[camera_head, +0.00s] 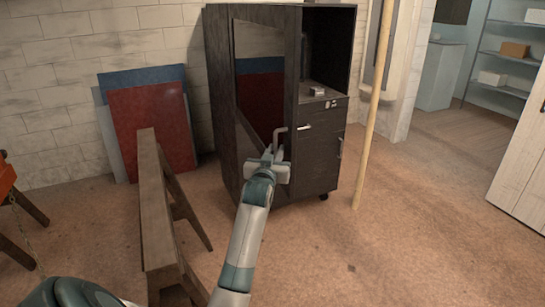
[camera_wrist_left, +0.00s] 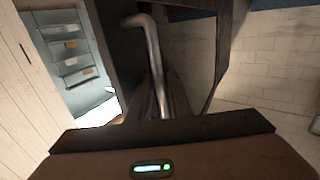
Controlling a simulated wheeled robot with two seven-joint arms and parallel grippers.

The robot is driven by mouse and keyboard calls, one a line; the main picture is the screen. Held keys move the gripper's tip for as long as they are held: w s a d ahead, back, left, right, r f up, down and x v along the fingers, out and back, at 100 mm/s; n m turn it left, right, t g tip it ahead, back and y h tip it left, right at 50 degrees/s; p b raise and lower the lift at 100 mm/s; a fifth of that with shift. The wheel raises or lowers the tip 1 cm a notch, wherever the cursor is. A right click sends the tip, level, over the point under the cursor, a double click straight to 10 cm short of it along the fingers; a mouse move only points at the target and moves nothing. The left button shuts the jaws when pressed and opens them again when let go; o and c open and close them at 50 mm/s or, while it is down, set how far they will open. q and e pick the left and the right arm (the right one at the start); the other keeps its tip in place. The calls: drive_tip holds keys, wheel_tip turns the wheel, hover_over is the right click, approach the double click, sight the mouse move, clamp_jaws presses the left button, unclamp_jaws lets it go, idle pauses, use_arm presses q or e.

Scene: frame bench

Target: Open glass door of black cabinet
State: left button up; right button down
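The black cabinet (camera_head: 322,160) stands against the brick wall. Its glass door (camera_head: 260,95) is the framed pane on the left and reflects the red and blue boards. The door's face lies at an angle to the drawer front, so it looks partly swung out, but I cannot tell how far. A bent metal handle (camera_head: 281,129) sits near its right edge. My left gripper (camera_head: 268,164) is at this handle. In the left wrist view the handle (camera_wrist_left: 153,50) runs down between the dark fingers (camera_wrist_left: 165,95); whether they grip it is unclear. My right gripper is out of view.
A wooden sawhorse (camera_head: 158,215) stands left of my left arm. Red (camera_head: 150,125) and blue boards lean on the wall behind it. A wooden pole (camera_head: 375,110) stands just right of the cabinet. The floor (camera_head: 410,240) at the right front is clear.

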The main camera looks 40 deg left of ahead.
use_arm(q)
drive_tip(key=shift+s, duration=0.1)
drive_tip(key=shift+s+d+f+b, duration=0.15)
drive_tip(key=shift+s+d+b, duration=0.15)
drive_tip(key=shift+s, duration=0.15)
drive_tip(key=b+v, duration=0.4)
drive_tip(key=v, duration=1.2)
drive_tip(key=shift+b, duration=0.35)
drive_tip(key=shift+a, duration=0.1)
